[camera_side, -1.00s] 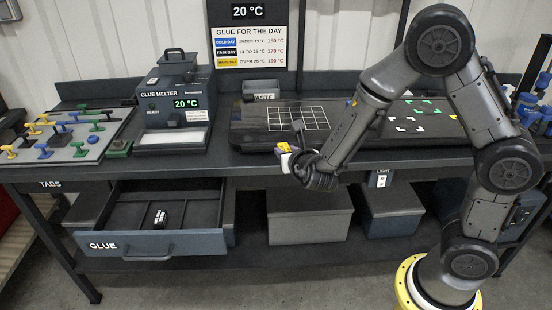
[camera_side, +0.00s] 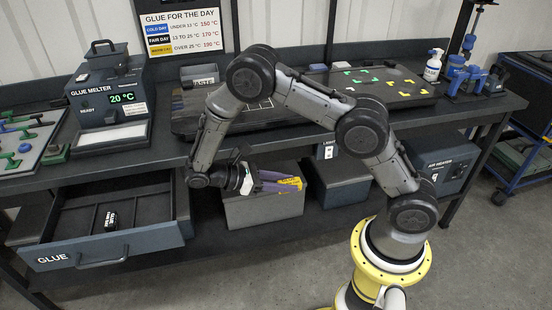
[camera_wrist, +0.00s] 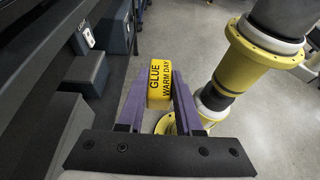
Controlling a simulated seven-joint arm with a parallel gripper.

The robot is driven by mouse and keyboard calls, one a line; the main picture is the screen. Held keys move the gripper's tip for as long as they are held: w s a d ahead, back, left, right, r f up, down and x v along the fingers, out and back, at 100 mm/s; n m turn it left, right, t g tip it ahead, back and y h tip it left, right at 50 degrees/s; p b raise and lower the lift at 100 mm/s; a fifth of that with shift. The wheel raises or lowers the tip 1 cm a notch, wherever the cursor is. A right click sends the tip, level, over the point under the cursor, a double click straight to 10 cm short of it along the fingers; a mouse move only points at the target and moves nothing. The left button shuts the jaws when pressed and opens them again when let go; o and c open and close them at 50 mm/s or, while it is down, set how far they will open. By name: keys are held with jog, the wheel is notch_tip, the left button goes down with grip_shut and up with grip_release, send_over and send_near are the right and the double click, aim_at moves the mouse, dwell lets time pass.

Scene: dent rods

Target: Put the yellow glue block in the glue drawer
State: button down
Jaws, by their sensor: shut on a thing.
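The yellow glue block (camera_wrist: 160,82), lettered "GLUE WARM DAY", is held between the two purple fingers of my gripper (camera_wrist: 158,95). In the side view my gripper (camera_side: 281,182) is in front of the bench, pointing right, shut on the yellow block (camera_side: 291,183), which is partly hidden by the fingers. The glue drawer (camera_side: 106,248), labelled "GLUE", is pulled open at the left under the bench. A dark block (camera_side: 111,221) with white lettering lies inside it. The drawer is to the left of my gripper, and the held block is outside it.
The bench edge (camera_side: 330,141) runs behind my gripper. Grey bins (camera_side: 262,212) stand on the lower shelf behind it. A glue melter (camera_side: 108,100) reading 20 °C is on the bench. Much of the drawer floor around the dark block is bare.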

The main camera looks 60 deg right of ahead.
jog(key=w+a+f+m+g+y, duration=0.1)
jog(key=a+m+y, duration=0.7)
jog(key=a+y, duration=0.1)
jog(key=w+a+f+m+y, duration=0.1)
jog(key=a+f+m+y, duration=0.1)
jog(key=a+m+y, duration=0.65)
jog(key=w+a+r+m+t+y, duration=0.1)
jog(key=w+a+m+t+y, duration=0.3)
jog(key=w+a+m+t, duration=0.15)
jog(key=m+t+h, duration=0.3)
jog(key=m+t, duration=1.1)
jog(key=t, duration=0.1)
send_over(159, 217)
jog(key=shift+f+g+y, duration=0.25)
jog(key=shift+f, duration=3.3)
jog(key=shift+f, duration=0.25)
